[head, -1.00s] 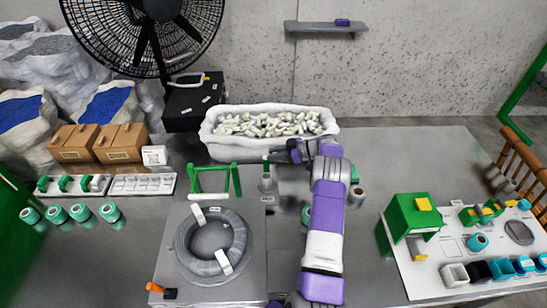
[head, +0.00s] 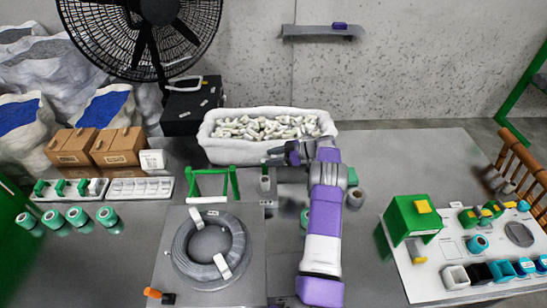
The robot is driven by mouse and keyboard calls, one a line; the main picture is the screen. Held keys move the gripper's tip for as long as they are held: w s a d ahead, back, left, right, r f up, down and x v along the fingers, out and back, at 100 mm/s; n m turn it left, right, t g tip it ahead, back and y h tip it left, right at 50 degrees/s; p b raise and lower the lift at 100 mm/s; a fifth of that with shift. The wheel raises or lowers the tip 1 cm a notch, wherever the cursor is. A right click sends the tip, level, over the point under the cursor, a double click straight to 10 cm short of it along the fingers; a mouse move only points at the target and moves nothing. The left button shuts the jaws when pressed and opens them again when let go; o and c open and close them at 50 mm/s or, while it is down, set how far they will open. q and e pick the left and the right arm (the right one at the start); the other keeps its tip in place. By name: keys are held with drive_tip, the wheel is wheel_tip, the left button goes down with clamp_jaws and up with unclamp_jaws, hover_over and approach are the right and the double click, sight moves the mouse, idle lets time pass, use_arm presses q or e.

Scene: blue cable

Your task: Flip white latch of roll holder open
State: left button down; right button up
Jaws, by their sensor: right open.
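A grey-blue cable roll (head: 181,245) lies flat on a grey plate (head: 251,285) at the centre left. Two white latch-like pieces cross its ring, one at the upper left (head: 196,218) and one at the lower right (head: 222,266). I cannot tell whether either is flipped open. My right gripper (head: 269,157) is open and points left, in front of the white bin and above and right of the roll. It is apart from both white pieces. My left gripper is not in view.
A white bin (head: 210,150) full of small pale parts stands behind. A green frame (head: 234,184) stands at the plate's back edge. An orange-and-black item (head: 153,293) lies at its front left. A white board with a green box (head: 407,222) is at the right.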

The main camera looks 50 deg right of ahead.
drive_tip(key=v, duration=0.7)
drive_tip(key=shift+s+p, duration=0.25)
drive_tip(key=shift+p, duration=0.2)
drive_tip(key=shift+d+r, duration=0.1)
drive_tip(key=shift+r, duration=0.05)
